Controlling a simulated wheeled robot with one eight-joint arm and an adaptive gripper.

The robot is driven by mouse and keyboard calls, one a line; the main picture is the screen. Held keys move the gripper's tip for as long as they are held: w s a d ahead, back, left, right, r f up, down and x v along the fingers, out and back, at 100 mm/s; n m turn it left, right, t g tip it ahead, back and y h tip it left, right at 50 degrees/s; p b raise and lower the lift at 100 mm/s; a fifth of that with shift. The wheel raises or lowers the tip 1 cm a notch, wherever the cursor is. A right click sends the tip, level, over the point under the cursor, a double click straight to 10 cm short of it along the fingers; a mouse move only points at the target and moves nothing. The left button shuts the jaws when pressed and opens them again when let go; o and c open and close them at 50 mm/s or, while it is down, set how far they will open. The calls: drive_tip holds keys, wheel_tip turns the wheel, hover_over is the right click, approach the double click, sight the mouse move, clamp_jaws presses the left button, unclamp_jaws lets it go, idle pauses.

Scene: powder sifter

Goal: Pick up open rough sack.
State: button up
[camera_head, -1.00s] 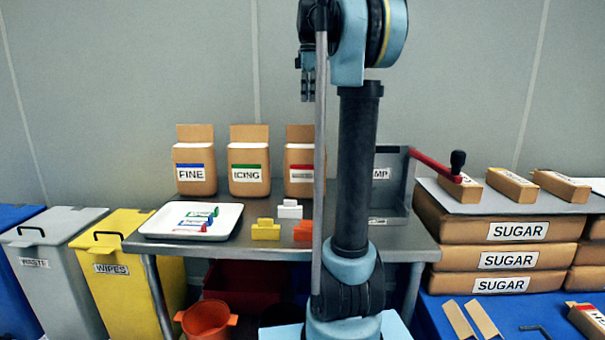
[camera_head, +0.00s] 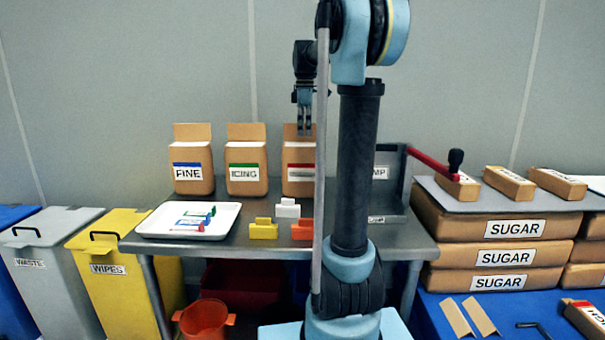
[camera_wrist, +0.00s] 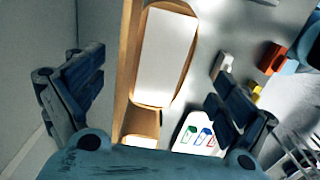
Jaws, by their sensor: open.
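The open rough sack (camera_head: 299,185) is the brown sack with a red-topped label, third from the left at the back of the table. Its label text is unreadable, and my arm hides its right side. My gripper (camera_head: 304,132) points down at the sack's raised back flap, open and empty. In the wrist view an open sack with white contents (camera_wrist: 165,58), apparently the same one, lies beyond my spread fingers (camera_wrist: 155,112), between their lines. I cannot tell the exact gap between fingers and sack.
The icing sack (camera_head: 246,175) and fine sack (camera_head: 193,175) stand to the left. A white tray (camera_head: 150,220) with coloured clips is front left. Yellow (camera_head: 263,229), white (camera_head: 287,208) and orange (camera_head: 302,230) blocks lie in front. A grey box with a red crank (camera_head: 433,161) stands right.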

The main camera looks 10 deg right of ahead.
sight(303, 144)
drive_tip(key=shift+w+a+f, duration=0.1)
drive_tip(key=shift+a+f, duration=0.05)
drive_tip(key=shift+f, duration=1.15)
drive_tip(key=shift+a+f, duration=0.15)
drive_tip(key=shift+f, duration=1.1)
drive_tip(key=c, duration=2)
drive_tip(key=shift+r, duration=0.1)
drive_tip(key=shift+c, duration=0.8)
